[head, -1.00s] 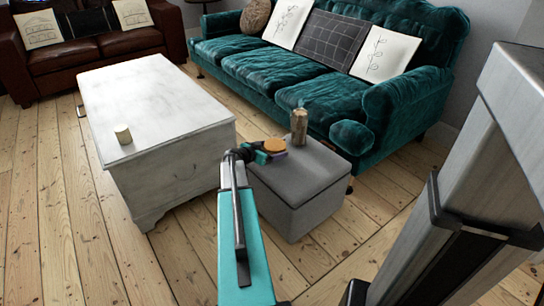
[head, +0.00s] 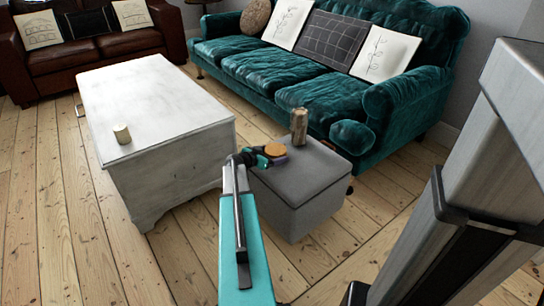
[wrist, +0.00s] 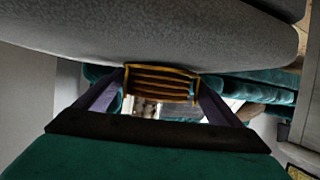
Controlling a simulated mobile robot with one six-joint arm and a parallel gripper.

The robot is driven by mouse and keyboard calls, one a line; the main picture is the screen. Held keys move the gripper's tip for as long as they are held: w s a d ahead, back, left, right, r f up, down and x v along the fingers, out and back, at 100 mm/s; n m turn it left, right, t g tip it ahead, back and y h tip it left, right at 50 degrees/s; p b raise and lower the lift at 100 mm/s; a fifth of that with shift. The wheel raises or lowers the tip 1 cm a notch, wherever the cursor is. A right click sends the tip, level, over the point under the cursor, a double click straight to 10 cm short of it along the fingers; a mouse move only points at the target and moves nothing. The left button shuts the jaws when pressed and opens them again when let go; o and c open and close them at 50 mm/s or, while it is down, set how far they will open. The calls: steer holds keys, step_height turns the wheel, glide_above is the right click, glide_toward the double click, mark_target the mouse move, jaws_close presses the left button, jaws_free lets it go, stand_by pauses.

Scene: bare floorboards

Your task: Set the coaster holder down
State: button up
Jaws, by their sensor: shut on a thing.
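My gripper (head: 272,155) is shut on the coaster holder (head: 274,150), which shows as a round, orange-brown top at the left part of the grey ottoman (head: 318,178). In the wrist view the coaster holder (wrist: 160,83) shows as a stack of brown layers in a yellowish frame, between the two fingers of my gripper (wrist: 160,88). The grey ottoman (wrist: 150,35) fills the top of that view, right against the holder's edge in the picture. Whether the holder touches the ottoman I cannot tell.
A brown patterned cylinder (head: 299,126) stands at the ottoman's back edge. A teal sofa (head: 280,75) is behind. The ottoman's right part is clear.

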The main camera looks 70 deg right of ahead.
steer(key=shift+f, duration=0.1)
stand_by(0.3)
steer(key=o, duration=0.9)
steer(key=shift+o, duration=0.2)
steer(key=shift+a+r, duration=0.15)
steer(key=shift+r, duration=0.1)
steer(key=p+v, duration=0.2)
steer(key=v, duration=0.9)
steer(key=shift+w+a, duration=0.2)
steer(key=shift+a, duration=0.1)
steer(key=shift+r, duration=0.1)
